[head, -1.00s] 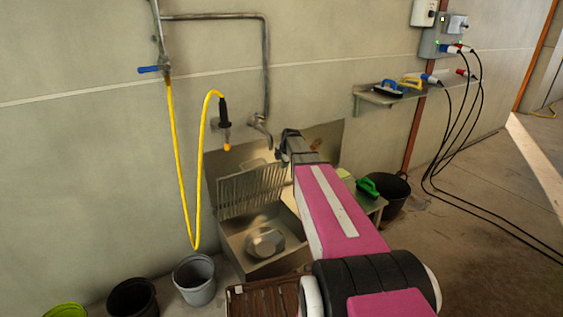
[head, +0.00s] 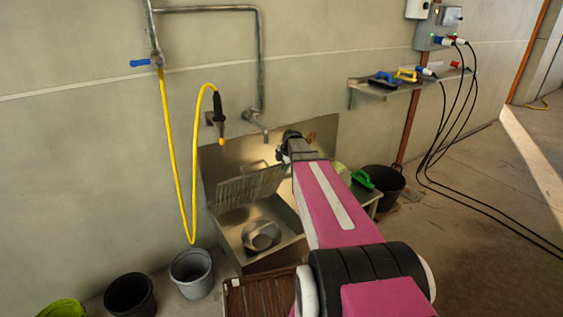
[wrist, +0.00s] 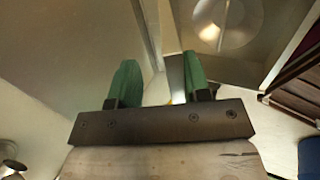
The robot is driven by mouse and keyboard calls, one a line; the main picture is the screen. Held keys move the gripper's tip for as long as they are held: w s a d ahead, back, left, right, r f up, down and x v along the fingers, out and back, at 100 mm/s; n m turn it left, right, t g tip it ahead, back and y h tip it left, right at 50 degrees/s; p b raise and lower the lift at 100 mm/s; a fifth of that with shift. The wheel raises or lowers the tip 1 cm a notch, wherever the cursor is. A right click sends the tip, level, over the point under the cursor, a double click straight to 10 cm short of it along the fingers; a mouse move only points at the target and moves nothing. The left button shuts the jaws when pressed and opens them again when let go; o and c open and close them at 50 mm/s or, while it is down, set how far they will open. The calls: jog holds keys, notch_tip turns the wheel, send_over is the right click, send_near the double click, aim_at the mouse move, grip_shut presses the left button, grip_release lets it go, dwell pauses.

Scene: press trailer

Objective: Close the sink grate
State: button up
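The sink grate (head: 248,187) is a barred metal panel in the head view. It stands raised and tilted above the steel sink (head: 232,232). A round metal bowl-like piece (head: 261,236) sits in the basin; it also shows in the wrist view (wrist: 228,22). My gripper (head: 284,148) is at the sink's back right, right of the grate, mostly hidden by my arm. In the wrist view my gripper (wrist: 160,72) has two green fingers spread apart with nothing clearly held between them. I cannot make out the grate's bars there or tell whether a finger touches it.
A tap (head: 257,120) and a yellow hose (head: 170,150) are on the wall behind. Buckets (head: 191,275) stand at the lower left. A side table with a green brush (head: 362,180) is right of the sink. A brown slatted item (head: 262,296) lies in front.

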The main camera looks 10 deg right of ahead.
dwell(0.3)
jog(key=shift+s+d+f, duration=0.25)
jog(key=shift+s+f, duration=0.2)
jog(key=shift+s, duration=0.25)
jog(key=shift+s+d+f, duration=0.2)
jog(key=shift+s+f, duration=0.2)
jog(key=shift+s, duration=0.3)
jog(key=shift+s+d+f, duration=0.25)
jog(key=shift+s+f, duration=0.2)
jog(key=shift+s, duration=0.25)
jog(key=v, duration=1)
jog(key=shift+w+r, duration=0.25)
jog(key=shift+r, duration=0.3)
jog(key=s+a+f+m+g, duration=0.1)
jog(key=s+a+f+m, duration=0.2)
jog(key=s+m, duration=0.3)
jog(key=s+a+f+m+g+h, duration=0.1)
jog(key=s+a+f+m+g, duration=0.1)
jog(key=s+a+f+m, duration=0.2)
jog(key=s+a+f+m+g, duration=0.2)
jog(key=s+a+f+m, duration=0.2)
jog(key=s+m, duration=0.6)
jog(key=shift+s+f+m+h, duration=0.2)
jog(key=shift+f+m+h, duration=0.1)
jog(key=shift+f+m, duration=0.7)
